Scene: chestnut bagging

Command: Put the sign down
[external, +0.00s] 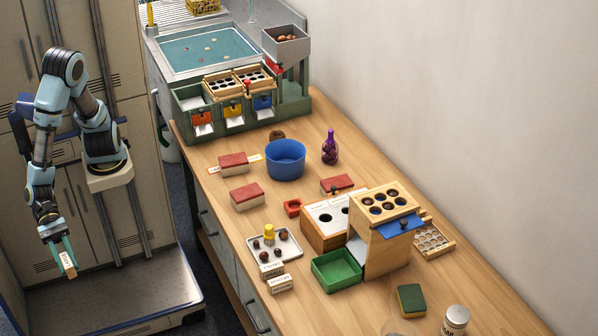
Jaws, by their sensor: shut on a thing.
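My gripper (64,256) hangs down at the far left, away from the counter, over my own base. Its fingers are shut on a small cream sign (68,267) with dark lettering too small to read. The sign is tilted and held in the air. Two similar cream signs, one farther back (271,269) and one nearer (280,284), stand on the wooden counter (330,306) beside the white tray.
A white tray (289,244) holds several chestnuts and a yellow piece. A green bin (337,279), wooden stand (383,250), blue bowl (285,160) and red-topped blocks (246,194) occupy the counter. Free counter shows at the front left and near the right wall.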

